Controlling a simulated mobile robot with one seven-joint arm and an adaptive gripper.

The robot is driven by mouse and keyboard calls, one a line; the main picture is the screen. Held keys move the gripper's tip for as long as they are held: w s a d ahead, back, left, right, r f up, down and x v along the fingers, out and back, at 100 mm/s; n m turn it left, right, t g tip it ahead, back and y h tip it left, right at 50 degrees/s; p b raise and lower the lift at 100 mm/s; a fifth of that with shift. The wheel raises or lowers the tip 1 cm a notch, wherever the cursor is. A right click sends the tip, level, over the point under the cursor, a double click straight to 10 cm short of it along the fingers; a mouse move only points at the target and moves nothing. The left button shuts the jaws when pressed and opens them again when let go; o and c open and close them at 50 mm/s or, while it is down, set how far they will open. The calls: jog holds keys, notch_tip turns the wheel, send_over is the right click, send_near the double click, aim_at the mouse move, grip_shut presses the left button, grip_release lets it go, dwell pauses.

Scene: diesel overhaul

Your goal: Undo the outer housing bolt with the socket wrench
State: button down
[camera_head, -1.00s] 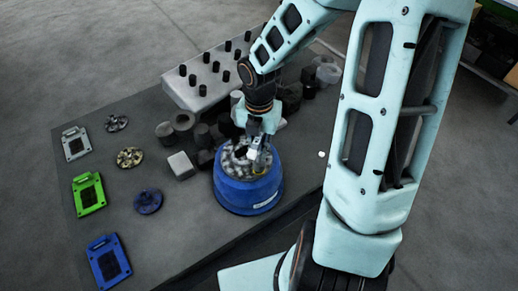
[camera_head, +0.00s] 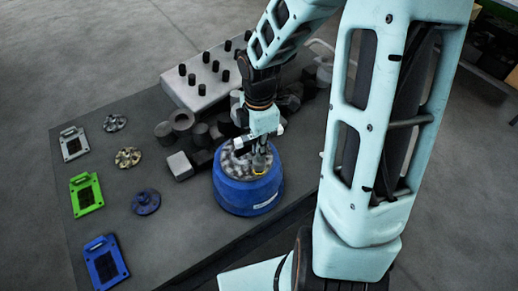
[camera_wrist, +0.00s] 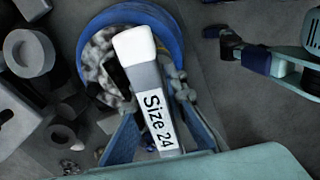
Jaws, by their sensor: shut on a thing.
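My gripper (camera_head: 264,140) is shut on the socket wrench, just above the blue housing (camera_head: 240,197). The wrench (camera_wrist: 150,98) shows in the wrist view as a grey handle with a white end and a label reading "Size 24", lying between the fingers. In the head view, its lower end (camera_head: 259,160) points down onto the right part of the housing's top; whether it touches cannot be told. The housing also shows in the wrist view as a blue ring (camera_wrist: 93,27) around grey metal parts. The outer bolt is hidden or too small to make out.
A grey block with several black pegs (camera_head: 203,90) stands behind. Dark cylinders and a grey cube (camera_head: 179,166) lie left of the housing. Green (camera_head: 86,194), blue (camera_head: 105,262) and grey (camera_head: 74,145) plates and round discs lie at left. Bare mat surrounds them.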

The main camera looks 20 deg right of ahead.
jog(key=m+b, duration=0.1)
jog(key=m, duration=0.3)
jog(key=shift+f, duration=0.1)
jog(key=m+b, duration=0.1)
jog(key=m, duration=0.2)
jog(key=shift+m+b, duration=0.35)
jog(key=shift+m, duration=0.05)
jog(key=m+b, duration=0.1)
jog(key=m, duration=0.3)
jog(key=shift+m+b, duration=0.7)
jog(key=shift+m, duration=1.4)
